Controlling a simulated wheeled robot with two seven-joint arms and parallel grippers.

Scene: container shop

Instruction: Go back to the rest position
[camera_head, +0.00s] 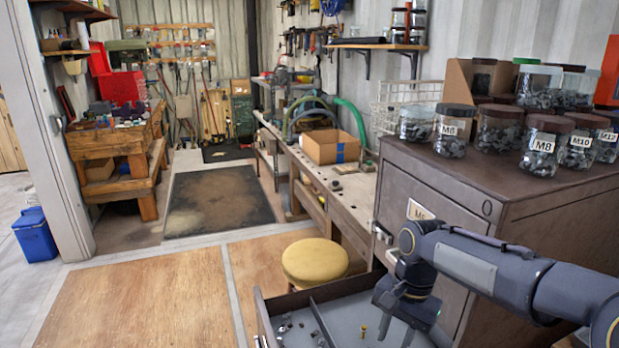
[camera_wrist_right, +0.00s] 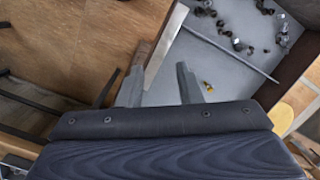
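My right arm reaches in from the right in the head view. Its gripper (camera_head: 405,312) hangs over the open drawer (camera_head: 262,312) at the bottom of the picture. In the right wrist view the two fingers of my right gripper (camera_wrist_right: 160,82) stand apart with nothing between them. The drawer's pale rim (camera_wrist_right: 166,45) passes beyond the fingers. A small brass-coloured piece (camera_head: 363,332) lies on the drawer floor near the gripper; it also shows in the right wrist view (camera_wrist_right: 209,87). My left gripper is in neither view.
The brown cabinet (camera_head: 550,185) carries several labelled jars of hardware, including M8 (camera_head: 545,140). A drawer divider (camera_head: 322,322) separates loose metal parts from the brass piece. A yellow stool (camera_head: 315,262) stands beside the drawer. A workbench runs behind it. The wooden floor at left is clear.

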